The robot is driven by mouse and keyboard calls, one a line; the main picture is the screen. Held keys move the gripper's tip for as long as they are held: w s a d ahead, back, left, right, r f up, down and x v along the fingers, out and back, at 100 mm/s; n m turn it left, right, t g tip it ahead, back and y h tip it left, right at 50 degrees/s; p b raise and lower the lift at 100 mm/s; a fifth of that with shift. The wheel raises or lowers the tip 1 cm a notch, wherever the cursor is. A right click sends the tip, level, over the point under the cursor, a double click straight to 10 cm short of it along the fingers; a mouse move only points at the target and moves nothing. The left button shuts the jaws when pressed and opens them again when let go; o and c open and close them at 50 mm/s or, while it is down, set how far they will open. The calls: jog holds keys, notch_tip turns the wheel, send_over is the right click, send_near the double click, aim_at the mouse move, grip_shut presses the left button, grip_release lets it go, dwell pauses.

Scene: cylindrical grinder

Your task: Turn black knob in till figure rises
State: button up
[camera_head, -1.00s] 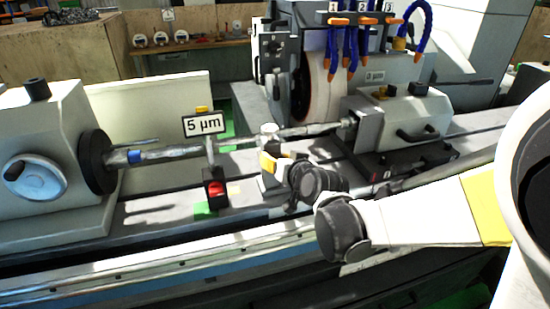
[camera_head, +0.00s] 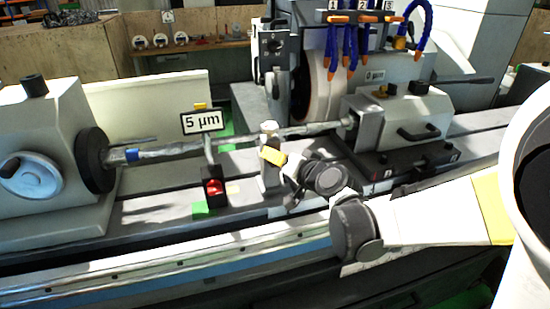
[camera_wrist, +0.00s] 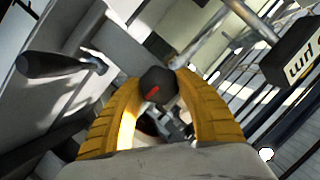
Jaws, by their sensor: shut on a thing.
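The black knob (camera_wrist: 158,86), with a red mark on its face, sits between the curved yellow fingers of my gripper (camera_wrist: 157,82) in the wrist view. The fingers are shut on its sides. In the head view my gripper (camera_head: 273,156) is at the post near the middle of the shaft, and the knob cannot be made out there. A sign reading "5 µm" (camera_head: 201,122) stands left of my gripper. The edge of a sign with part of its lettering also shows at the upper right of the wrist view (camera_wrist: 296,68).
A long shaft (camera_head: 175,150) runs from the headstock (camera_head: 40,130) to the tailstock (camera_head: 400,120). A black block with a red button (camera_head: 213,188) stands left of my gripper. The grinding wheel (camera_head: 312,90) and blue hoses (camera_head: 348,45) are behind.

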jog(key=o, duration=1.2)
jog(key=v, duration=1.2)
jog(key=shift+r, duration=0.1)
